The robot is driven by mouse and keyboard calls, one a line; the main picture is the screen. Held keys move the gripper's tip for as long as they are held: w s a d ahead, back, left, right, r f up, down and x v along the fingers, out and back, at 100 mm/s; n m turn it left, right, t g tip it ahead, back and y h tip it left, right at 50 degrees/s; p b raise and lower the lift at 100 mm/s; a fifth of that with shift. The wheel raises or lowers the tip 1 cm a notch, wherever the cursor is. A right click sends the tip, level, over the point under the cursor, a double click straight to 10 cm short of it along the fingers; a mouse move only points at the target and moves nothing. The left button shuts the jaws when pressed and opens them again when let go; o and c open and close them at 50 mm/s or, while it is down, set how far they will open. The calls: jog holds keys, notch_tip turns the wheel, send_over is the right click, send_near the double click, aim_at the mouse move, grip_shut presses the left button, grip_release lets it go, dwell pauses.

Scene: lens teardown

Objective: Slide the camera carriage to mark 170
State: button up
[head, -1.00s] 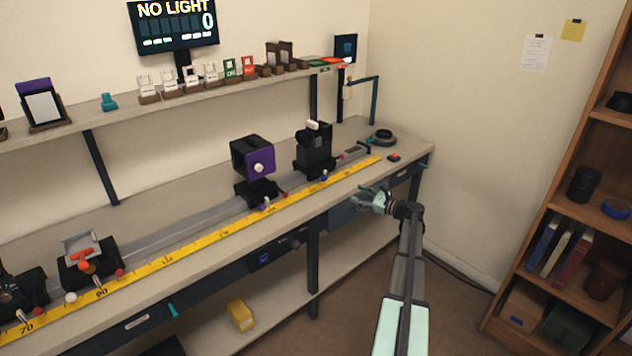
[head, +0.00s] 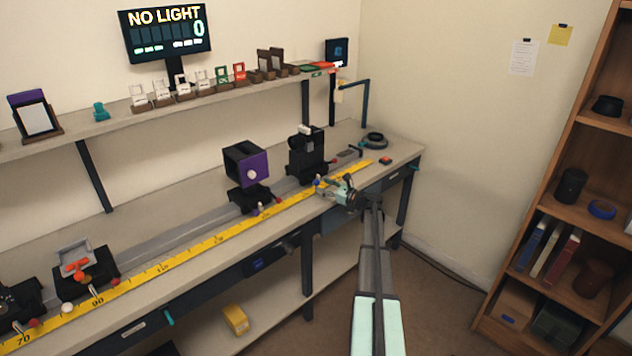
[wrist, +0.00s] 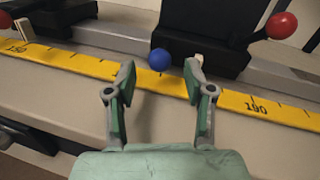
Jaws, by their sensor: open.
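The camera carriage is a black block (head: 306,160) with a white piece on top, standing upright on the rail at the right part of the bench. In the wrist view its black base (wrist: 205,28) is at the top centre, with a blue knob (wrist: 160,60) on its front. My gripper (head: 322,184) is open and empty in front of the carriage. In the wrist view my gripper (wrist: 160,75) has its fingertips either side of the blue knob, apart from it. The yellow scale (wrist: 75,65) shows 150 at left and 190 at right; the fingers partly cover the stretch between.
A carriage with a purple-fronted box (head: 247,165) stands left on the same rail (head: 165,233). A red knob (wrist: 281,25) projects at the camera carriage's right. Two more carriages sit further left. The sign (head: 166,32) reads NO LIGHT and 0.

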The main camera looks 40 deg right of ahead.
aim_at(316, 182)
jog(key=shift+p+x, duration=0.35)
jog(key=shift+x, duration=1.85)
grip_shut()
